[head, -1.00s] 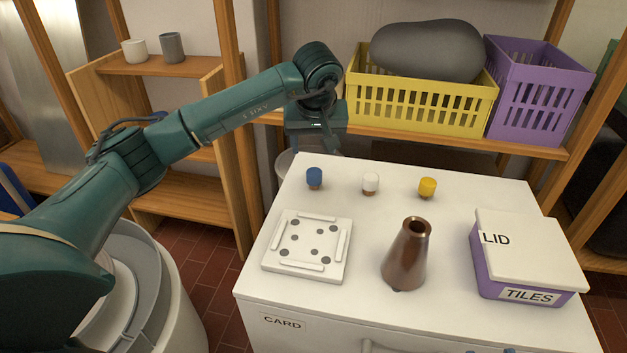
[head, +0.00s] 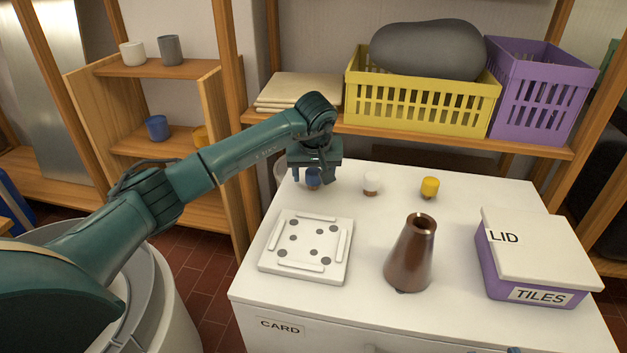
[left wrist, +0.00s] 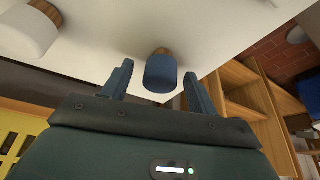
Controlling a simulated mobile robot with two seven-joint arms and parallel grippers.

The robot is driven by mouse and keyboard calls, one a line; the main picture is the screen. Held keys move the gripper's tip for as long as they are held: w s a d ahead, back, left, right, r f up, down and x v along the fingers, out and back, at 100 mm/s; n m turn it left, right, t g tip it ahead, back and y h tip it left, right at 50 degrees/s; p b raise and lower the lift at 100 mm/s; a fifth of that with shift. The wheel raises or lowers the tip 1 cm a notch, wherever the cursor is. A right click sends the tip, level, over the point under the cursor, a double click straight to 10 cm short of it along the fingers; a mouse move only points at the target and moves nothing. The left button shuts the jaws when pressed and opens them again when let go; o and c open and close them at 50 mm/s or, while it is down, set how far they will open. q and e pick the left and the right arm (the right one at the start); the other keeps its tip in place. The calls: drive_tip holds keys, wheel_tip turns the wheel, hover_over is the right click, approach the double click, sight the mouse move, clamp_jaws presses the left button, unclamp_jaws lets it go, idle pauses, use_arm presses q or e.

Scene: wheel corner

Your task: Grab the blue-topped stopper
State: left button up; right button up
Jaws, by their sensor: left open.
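The blue-topped stopper (head: 313,178) stands upright on the white cabinet top, near its back left corner. In the left wrist view the blue-topped stopper (left wrist: 161,73) shows its blue cap and brown base. My left gripper (head: 314,176) is right over it, fingers pointing down and open. In the left wrist view the two fingers of the left gripper (left wrist: 157,82) are apart, one on each side of the blue cap, with a gap visible on both sides. The white-topped stopper (head: 371,183) and the yellow-topped stopper (head: 430,187) stand to its right. My right gripper does not clearly show.
A white tile (head: 306,245) with dark spots, a brown conical flask (head: 409,255) and a purple box (head: 490,268) with a white lid (head: 540,247) stand nearer on the cabinet. A yellow basket (head: 420,105) and purple basket (head: 540,95) sit on the shelf behind.

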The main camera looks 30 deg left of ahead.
use_arm(q)
drive_tip(key=c, duration=1.1)
drive_tip(key=shift+o, duration=0.2)
drive_tip(key=shift+r, duration=0.15)
